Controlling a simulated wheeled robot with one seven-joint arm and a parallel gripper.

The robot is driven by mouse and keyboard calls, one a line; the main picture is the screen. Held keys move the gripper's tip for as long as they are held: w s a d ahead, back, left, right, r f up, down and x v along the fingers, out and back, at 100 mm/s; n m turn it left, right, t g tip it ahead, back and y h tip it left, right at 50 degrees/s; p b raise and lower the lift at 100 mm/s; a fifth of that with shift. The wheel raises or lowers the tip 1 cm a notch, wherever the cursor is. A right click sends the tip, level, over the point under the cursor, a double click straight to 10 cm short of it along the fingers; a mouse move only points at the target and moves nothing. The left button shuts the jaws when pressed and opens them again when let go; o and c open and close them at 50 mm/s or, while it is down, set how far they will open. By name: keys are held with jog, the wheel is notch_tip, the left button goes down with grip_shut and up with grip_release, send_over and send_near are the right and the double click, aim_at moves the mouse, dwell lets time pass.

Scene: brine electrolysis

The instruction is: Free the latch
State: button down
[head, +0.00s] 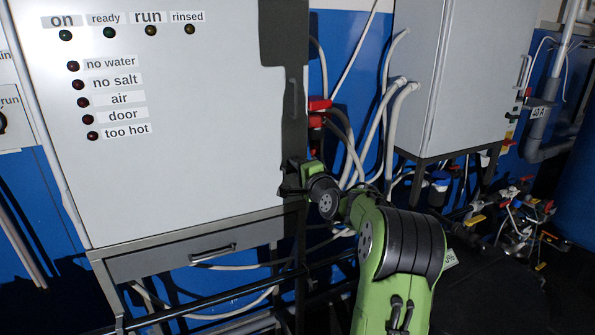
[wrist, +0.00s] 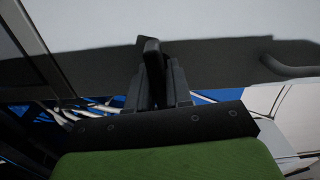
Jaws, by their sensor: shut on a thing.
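In the head view my gripper (head: 287,184) is at the lower right edge of the large light grey cabinet (head: 190,130). There the latch is hidden behind the gripper and my wrist. The cabinet door looks closed.
A drawer with a handle (head: 212,255) sits under the cabinet. A second grey cabinet (head: 465,70) stands further right. Pipes and valves (head: 520,225) crowd the far right floor.

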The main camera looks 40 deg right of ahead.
jog(key=n+b, duration=0.4)
jog(key=shift+f, duration=0.2)
jog(key=n+b, duration=0.4)
jog(key=shift+n, duration=0.4)
jog(key=n+b, duration=0.2)
jog(key=n, duration=0.1)
jog(key=n+b, duration=0.2)
jog(key=n, duration=0.2)
jog(key=shift+r+n, duration=0.1)
jog(key=shift+n, duration=0.5)
jog(key=c, duration=1.1)
grip_release()
jog(key=shift+r, duration=0.1)
